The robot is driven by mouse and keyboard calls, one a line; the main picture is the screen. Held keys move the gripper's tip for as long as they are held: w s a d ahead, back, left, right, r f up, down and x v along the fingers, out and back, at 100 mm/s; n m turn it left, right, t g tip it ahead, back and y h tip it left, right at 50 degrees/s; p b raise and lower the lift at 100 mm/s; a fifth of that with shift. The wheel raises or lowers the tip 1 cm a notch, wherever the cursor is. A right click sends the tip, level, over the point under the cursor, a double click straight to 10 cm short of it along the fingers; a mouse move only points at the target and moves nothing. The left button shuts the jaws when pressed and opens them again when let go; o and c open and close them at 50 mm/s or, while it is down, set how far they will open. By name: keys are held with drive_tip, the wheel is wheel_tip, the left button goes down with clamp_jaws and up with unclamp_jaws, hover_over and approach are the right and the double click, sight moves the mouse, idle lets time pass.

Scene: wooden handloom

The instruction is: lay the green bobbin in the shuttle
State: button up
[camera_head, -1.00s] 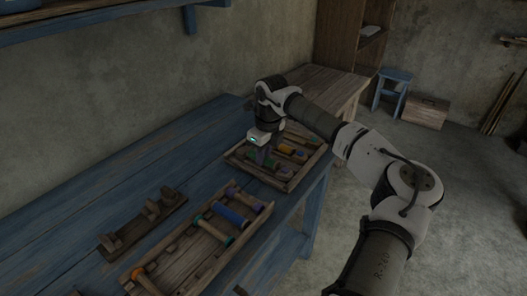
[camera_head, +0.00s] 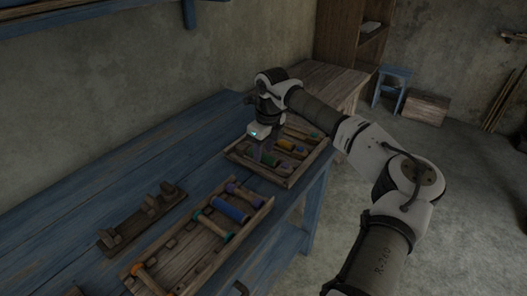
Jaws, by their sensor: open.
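My gripper (camera_head: 262,156) points down over the left part of this tray, at the green bobbin. It is open; its dark fingers are small and cover part of the bobbin, so I cannot tell whether they touch it. A dark wooden piece with upright blocks (camera_head: 143,217) lies on the blue table towards the left. It may be the shuttle, but I cannot tell for sure.
A nearer tray (camera_head: 178,262) holds a blue bobbin (camera_head: 231,208) and several others. The blue table (camera_head: 62,218) is bare at the left. A wall stands behind it.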

wheel_tip(320, 180, up, 13)
drive_tip(key=d, duration=0.1)
drive_tip(key=shift+s+b, duration=0.4)
drive_tip(key=shift+s, duration=0.05)
